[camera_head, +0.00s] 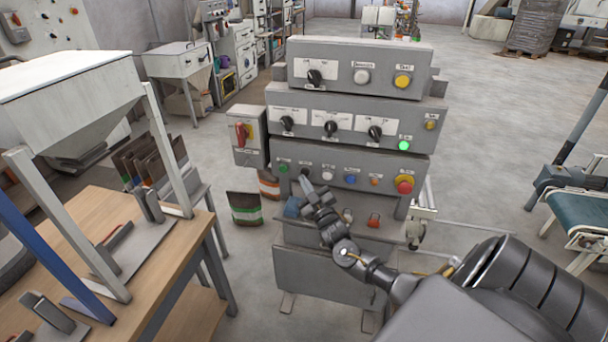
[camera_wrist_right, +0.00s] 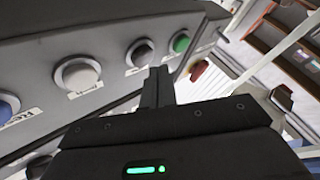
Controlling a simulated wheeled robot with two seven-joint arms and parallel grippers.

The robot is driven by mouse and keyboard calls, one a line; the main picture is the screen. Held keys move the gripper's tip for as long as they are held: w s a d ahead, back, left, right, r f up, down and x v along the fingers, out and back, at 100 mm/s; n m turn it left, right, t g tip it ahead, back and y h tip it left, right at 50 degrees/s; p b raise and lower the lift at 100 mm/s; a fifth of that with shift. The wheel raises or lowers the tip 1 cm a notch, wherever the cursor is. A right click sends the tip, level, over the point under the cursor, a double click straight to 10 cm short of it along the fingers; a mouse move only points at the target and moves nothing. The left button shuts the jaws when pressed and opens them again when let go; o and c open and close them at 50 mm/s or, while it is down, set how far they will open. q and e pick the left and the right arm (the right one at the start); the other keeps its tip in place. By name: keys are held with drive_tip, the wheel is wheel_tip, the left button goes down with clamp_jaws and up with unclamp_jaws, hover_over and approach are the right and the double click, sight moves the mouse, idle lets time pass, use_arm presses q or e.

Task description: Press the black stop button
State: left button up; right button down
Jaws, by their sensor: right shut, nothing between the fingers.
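The control cabinet's lowest panel (camera_head: 338,160) carries a row of buttons. From the left are a green button (camera_head: 283,168), a dark one mostly hidden by my fingertips, a white button (camera_head: 327,176) and a blue button (camera_head: 351,180). In the right wrist view, the black stop button (camera_wrist_right: 140,52) appears as a dark cap in a pale ring, between white and green. My right gripper (camera_head: 306,182) is shut and empty, with its tips (camera_wrist_right: 158,80) close to the black button. I cannot tell whether they touch it. My left gripper is out of view.
A red-handled switch box (camera_head: 243,138) is on the cabinet's left side. A wooden table (camera_head: 150,235) stands left and a conveyor (camera_head: 585,215) right.

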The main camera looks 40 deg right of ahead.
drive_tip(key=shift+w+d, duration=0.15)
drive_tip(key=shift+w+d, duration=0.2)
drive_tip(key=shift+d, duration=0.05)
drive_tip(key=shift+w+d+b, duration=0.2)
drive_tip(key=shift+d+b, duration=0.05)
drive_tip(key=shift+b, duration=0.15)
idle(0.7)
drive_tip(key=shift+s+a+p, duration=0.45)
drive_tip(key=shift+a+p, duration=0.05)
drive_tip(key=shift+a, duration=0.15)
drive_tip(key=s+a+p, duration=0.3)
drive_tip(key=a, duration=0.2)
drive_tip(key=shift+s, duration=0.25)
